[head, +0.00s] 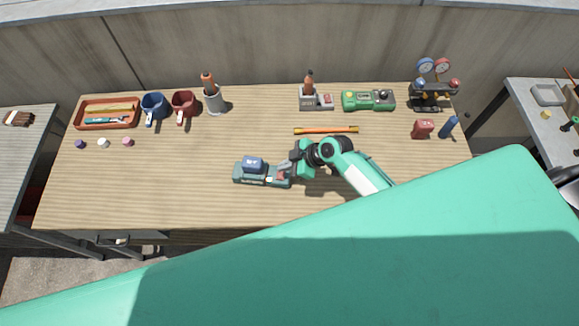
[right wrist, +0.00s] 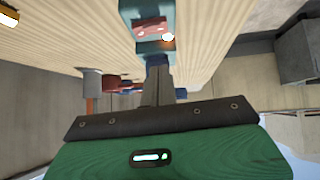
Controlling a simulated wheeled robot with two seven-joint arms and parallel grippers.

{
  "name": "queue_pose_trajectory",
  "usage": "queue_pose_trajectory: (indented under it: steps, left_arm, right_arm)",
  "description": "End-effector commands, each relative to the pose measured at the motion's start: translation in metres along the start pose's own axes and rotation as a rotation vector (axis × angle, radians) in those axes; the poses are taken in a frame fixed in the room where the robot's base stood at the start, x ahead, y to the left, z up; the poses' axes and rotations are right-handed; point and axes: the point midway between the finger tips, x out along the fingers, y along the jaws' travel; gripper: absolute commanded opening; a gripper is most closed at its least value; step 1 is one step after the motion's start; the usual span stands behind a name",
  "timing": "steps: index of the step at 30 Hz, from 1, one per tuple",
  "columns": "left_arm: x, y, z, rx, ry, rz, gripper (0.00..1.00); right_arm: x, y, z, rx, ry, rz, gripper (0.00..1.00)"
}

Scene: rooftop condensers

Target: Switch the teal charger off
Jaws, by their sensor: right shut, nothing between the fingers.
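The teal charger (head: 243,179) sits near the middle of the bench with a blue battery (head: 253,163) on it. In the right wrist view the charger (right wrist: 153,48) is at the top, with a red switch (right wrist: 149,27) on its face and a small glowing orange light (right wrist: 168,37) beside it. My right gripper (head: 291,168) is at the charger's right end, by the switch. In the wrist view its fingers (right wrist: 158,62) are shut and empty, pointing at the charger's end. I cannot tell whether they touch it. My left gripper is not in view.
An orange-and-black rod (head: 326,130) lies behind my right arm. A green device (head: 368,100), a grey holder (head: 310,100), a gauge set (head: 433,92), mugs (head: 153,106) and an orange tray (head: 107,114) stand along the back.

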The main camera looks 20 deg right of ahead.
Motion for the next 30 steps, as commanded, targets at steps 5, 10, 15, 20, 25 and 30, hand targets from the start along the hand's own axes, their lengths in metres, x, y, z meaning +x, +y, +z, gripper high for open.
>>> queue_pose_trajectory:
  steps: [5, 10, 15, 20, 25, 30]
  left_arm:
    - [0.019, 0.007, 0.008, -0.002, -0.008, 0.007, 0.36]
    - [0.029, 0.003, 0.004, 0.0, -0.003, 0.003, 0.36]
    - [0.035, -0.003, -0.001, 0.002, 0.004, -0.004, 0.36]
    - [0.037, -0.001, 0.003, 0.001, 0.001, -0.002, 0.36]
    - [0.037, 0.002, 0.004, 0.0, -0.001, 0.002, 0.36]
    - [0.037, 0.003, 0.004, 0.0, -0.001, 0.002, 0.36]
  right_arm:
    - [-0.033, -0.001, 0.008, -0.005, -0.004, 0.003, 0.0]
    - [-0.064, -0.003, 0.008, -0.004, -0.005, 0.002, 0.0]
    - [-0.085, -0.003, 0.006, -0.001, -0.003, 0.002, 0.0]
    - [-0.095, -0.004, 0.005, 0.0, -0.003, 0.0, 0.0]
    - [-0.097, -0.004, 0.004, 0.001, -0.002, 0.0, 0.0]
    - [-0.097, -0.004, 0.004, 0.001, -0.002, 0.0, 0.0]
